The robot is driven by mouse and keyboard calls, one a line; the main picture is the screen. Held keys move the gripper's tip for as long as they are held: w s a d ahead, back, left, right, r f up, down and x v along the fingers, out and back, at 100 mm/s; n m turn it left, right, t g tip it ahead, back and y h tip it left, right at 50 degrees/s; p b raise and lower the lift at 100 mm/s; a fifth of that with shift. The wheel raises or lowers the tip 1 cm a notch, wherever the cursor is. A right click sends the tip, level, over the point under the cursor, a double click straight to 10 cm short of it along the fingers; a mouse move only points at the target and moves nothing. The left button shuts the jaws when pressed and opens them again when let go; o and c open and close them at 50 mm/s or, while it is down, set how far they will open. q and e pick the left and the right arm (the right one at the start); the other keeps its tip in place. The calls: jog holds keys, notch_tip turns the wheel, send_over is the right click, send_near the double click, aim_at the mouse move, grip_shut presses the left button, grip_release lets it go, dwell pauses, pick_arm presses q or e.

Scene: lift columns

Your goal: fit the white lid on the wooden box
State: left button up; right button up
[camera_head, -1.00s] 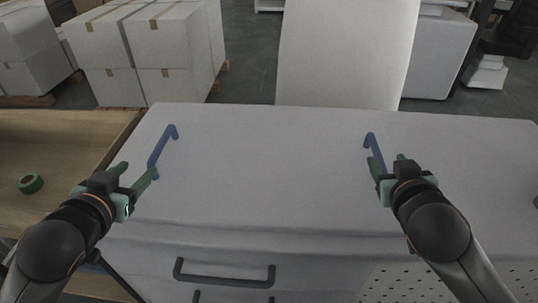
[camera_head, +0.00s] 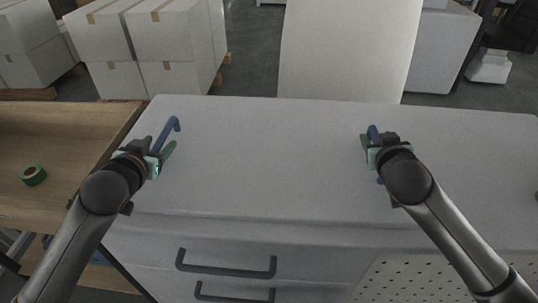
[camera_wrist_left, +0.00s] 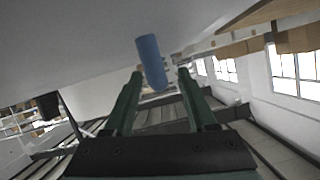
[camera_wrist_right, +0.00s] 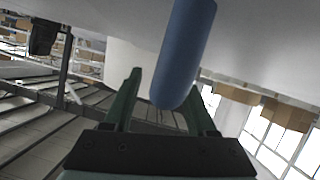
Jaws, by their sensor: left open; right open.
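The white lid (camera_head: 270,165) appears as a broad white slab on top of a white drawer cabinet, with a blue handle at its left (camera_head: 172,126) and one at its right (camera_head: 373,131). My left gripper (camera_head: 167,146) is open at the left handle; in the left wrist view the blue bar (camera_wrist_left: 151,62) is between and beyond the green fingertips. My right gripper (camera_head: 367,140) is open at the right handle, which it partly hides; in the right wrist view the bar (camera_wrist_right: 183,55) reaches between the fingers. The wooden box (camera_head: 60,211) is at the left, open.
A green tape roll (camera_head: 33,175) lies inside the wooden box. The cabinet front has dark drawer handles (camera_head: 226,272) and a perforated panel (camera_head: 400,275). White cartons (camera_head: 165,45) and a tall white panel (camera_head: 345,50) stand behind.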

pick_arm(q)
jog(key=shift+x, duration=0.75)
pick_arm(e)
jog(key=shift+x, duration=0.8)
pick_arm(q)
grip_shut()
pick_arm(e)
grip_shut()
pick_arm(q)
jog(key=shift+w+r, duration=0.1)
jog(key=shift+r, duration=0.3)
pick_arm(e)
jog(key=shift+r, duration=0.4)
